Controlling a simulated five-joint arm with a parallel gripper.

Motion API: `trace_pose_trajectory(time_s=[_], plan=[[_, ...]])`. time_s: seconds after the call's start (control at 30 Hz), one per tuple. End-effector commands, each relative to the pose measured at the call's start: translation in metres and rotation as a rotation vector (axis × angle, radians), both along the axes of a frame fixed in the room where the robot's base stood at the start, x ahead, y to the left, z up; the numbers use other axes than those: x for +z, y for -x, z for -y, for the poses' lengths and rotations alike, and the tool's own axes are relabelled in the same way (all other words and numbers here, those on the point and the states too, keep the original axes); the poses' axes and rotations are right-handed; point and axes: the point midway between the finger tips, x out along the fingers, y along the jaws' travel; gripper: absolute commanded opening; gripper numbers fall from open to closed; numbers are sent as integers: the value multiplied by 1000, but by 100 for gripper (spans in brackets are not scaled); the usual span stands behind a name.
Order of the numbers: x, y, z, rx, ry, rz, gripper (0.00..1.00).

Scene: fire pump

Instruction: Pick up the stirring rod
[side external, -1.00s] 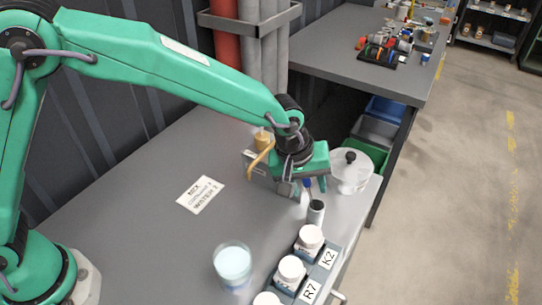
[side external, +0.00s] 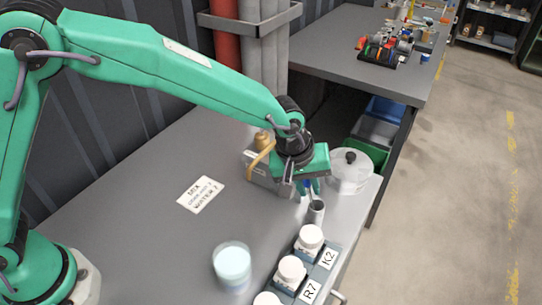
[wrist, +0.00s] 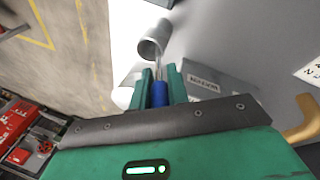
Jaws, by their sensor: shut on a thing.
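The stirring rod (wrist: 159,93) has a blue handle and a thin metal shaft. My gripper (wrist: 159,76) is shut on the blue handle, with a green finger on each side. The shaft runs to the mouth of a grey cylindrical holder (wrist: 153,42); the lower end of the rod is hidden. In the side view, my gripper (side external: 308,187) is just above the holder (side external: 316,212), near the table's right edge. Only a small blue bit of the rod shows there.
A clear lidded jar (side external: 350,173) stands close to the right of my gripper. A grey box (side external: 262,172) with a tan handle is on the left. White-capped bottles (side external: 291,270) in a rack and a beaker (side external: 232,264) stand in front. The table centre holds a flat label card (side external: 201,194).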

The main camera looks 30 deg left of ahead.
Motion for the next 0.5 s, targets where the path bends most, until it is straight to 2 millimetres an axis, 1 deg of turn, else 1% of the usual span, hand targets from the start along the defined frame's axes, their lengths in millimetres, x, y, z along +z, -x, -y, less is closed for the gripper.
trace_pose_trajectory(time_s=[0.27,0.37,0.5], plan=[[5,0,0,0,1,2,0],[11,-1,0,0,1,2,0],[26,0,0,0,2,3,0]])
